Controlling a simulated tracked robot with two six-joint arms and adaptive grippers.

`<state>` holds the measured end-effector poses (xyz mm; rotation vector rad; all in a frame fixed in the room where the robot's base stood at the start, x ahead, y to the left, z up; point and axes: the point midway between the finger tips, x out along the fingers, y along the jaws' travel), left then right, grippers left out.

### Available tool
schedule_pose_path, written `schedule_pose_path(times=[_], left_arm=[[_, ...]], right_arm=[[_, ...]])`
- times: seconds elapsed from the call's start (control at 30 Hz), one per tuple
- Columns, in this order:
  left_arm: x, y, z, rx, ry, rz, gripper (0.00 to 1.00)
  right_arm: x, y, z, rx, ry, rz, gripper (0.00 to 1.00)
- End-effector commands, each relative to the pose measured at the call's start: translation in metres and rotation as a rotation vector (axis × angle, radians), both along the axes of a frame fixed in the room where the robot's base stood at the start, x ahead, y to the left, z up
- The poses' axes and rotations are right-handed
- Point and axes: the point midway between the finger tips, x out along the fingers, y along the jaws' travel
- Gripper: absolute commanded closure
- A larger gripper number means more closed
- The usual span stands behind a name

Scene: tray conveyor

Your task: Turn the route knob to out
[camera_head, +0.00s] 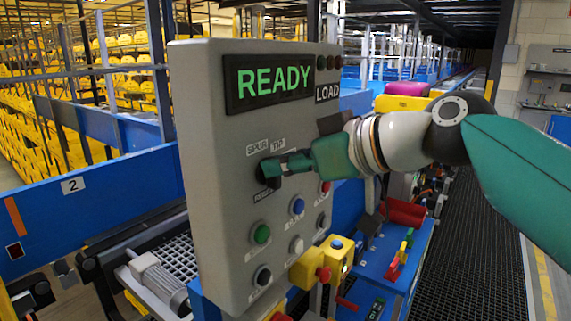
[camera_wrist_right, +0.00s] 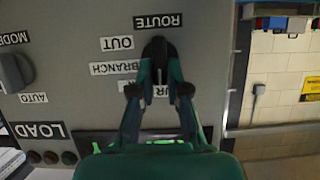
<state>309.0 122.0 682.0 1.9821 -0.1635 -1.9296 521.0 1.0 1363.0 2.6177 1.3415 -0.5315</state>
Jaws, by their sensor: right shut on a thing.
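In the head view my right gripper (camera_head: 280,167) reaches the panel from the right and largely hides the knob. Which label the knob points at is unclear. My left gripper is not in view.
The panel has a green READY display (camera_head: 268,80) and several buttons, including a green one (camera_head: 261,234) and a blue one (camera_head: 298,206). A mode knob (camera_wrist_right: 15,72) sits at left in the wrist view. A yellow box (camera_head: 322,262) juts out low right.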

Motion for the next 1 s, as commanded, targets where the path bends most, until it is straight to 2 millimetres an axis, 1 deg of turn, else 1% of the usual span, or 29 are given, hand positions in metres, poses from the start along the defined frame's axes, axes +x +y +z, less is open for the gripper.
schedule_pose_path(times=[0.03,0.37,0.7,1.0], left_arm=[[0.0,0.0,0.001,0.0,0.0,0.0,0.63],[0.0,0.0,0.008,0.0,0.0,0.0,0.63],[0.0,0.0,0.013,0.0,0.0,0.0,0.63],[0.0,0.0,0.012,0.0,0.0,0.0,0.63]], right_arm=[[0.001,0.002,-0.004,0.004,0.02,0.003,1.0],[0.004,0.0,-0.006,0.118,0.186,0.005,1.0],[0.008,-0.002,-0.01,0.302,0.446,0.006,1.0],[0.01,-0.004,-0.015,0.468,0.678,0.007,1.0]])
